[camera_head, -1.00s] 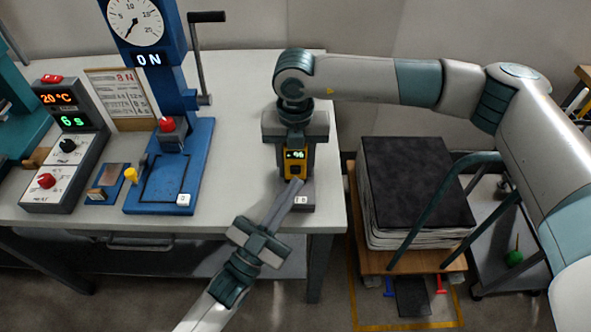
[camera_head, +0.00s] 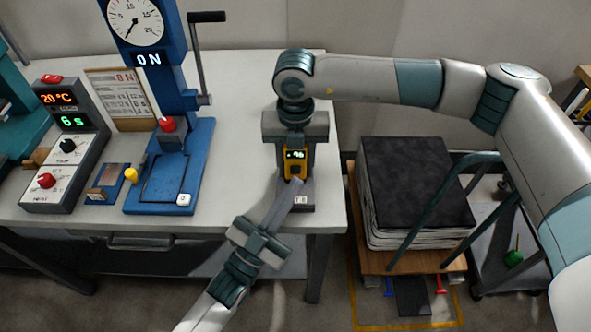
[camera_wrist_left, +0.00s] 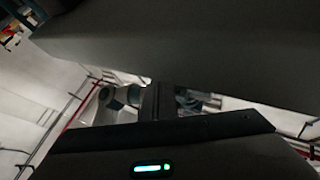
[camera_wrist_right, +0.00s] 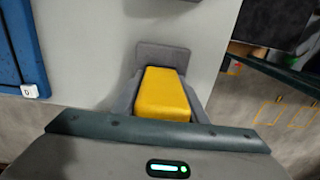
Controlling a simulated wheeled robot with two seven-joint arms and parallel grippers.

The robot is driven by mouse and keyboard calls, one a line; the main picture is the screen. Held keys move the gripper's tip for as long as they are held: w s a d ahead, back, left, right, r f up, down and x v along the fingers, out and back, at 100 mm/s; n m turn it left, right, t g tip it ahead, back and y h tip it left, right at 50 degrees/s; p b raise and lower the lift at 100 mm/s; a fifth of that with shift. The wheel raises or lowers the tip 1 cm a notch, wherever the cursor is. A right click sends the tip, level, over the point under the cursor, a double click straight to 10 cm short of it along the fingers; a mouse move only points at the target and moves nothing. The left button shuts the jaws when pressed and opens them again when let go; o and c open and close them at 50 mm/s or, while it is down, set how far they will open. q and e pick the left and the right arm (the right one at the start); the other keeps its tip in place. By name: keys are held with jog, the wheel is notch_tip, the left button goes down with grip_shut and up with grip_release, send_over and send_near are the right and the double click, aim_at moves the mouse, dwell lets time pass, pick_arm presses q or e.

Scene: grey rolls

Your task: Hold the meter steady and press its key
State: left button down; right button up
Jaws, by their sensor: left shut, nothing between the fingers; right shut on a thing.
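The yellow meter (camera_head: 295,166) stands upright near the right end of the table, its small green-lit display facing the front. It also shows as a yellow block in the right wrist view (camera_wrist_right: 165,95). My right gripper (camera_head: 297,150) comes from above and is shut on the meter. My left gripper (camera_head: 296,186) reaches up from the front edge, shut and empty, its tips at the lower front of the meter. Those tips cover part of the meter's front, so I cannot tell whether they touch the key. A grey stand (camera_head: 301,205) is under the meter.
A blue press (camera_head: 197,155) with a dial and crank stands left of the meter. A control box (camera_head: 65,150) with lit displays is farther left. Bare table lies between press and meter.

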pick_arm(q)
jog(key=shift+w, duration=0.15)
jog(key=shift+w, duration=0.25)
jog(key=shift+w, duration=0.55)
dwell(1.0)
jog(key=shift+s, duration=1)
jog(key=shift+s, duration=2.5)
pick_arm(e)
jog(key=o, duration=1.3)
